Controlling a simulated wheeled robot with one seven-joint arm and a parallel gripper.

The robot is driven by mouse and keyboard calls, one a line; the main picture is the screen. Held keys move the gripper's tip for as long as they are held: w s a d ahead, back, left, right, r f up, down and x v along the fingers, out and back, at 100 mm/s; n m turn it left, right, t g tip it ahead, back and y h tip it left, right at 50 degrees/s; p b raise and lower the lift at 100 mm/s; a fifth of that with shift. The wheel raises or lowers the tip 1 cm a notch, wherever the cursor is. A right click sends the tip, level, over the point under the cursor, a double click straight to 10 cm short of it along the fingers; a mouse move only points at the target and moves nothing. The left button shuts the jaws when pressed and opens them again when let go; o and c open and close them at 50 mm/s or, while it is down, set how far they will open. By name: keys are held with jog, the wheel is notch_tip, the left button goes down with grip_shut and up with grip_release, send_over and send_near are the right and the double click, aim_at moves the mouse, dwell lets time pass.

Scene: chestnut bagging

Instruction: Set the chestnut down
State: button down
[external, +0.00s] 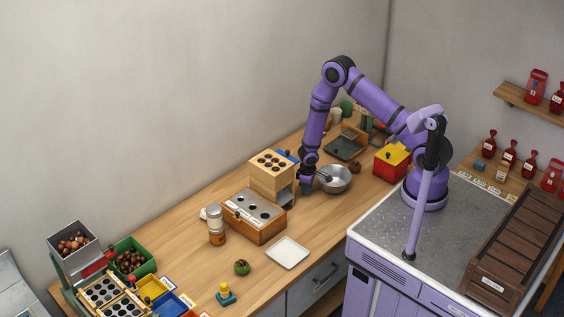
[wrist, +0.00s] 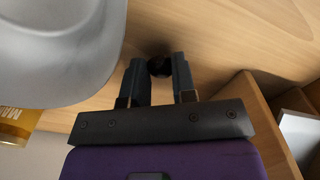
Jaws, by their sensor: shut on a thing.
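My gripper (wrist: 158,82) is shut on a dark, round chestnut (wrist: 159,66), which shows between the fingertips in the wrist view. Bare wooden counter (wrist: 200,40) lies behind the chestnut; I cannot tell whether it touches the wood. In the external view my gripper (external: 307,190) is low over the counter, between the wooden box tower and the metal bowl (external: 336,180). The chestnut is too small or hidden to make out there. The bowl also fills the upper left of the wrist view (wrist: 60,50), close beside the fingers.
The wooden tower with dark holes (external: 271,172) stands left of my gripper, and a wooden panel (wrist: 250,110) shows close at right in the wrist view. A wooden box with a metal top (external: 254,216) and a white tray (external: 288,253) stand nearer. Counter around the tray is clear.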

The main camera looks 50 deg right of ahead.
jog(key=shift+f, duration=0.25)
jog(key=c, duration=0.9)
grip_release()
jog(key=shift+f, duration=0.1)
jog(key=shift+c, duration=0.2)
notch_tip(320, 180, up, 7)
jog(key=shift+f, duration=0.15)
jog(key=shift+o, duration=0.6)
jog(key=shift+r, duration=0.5)
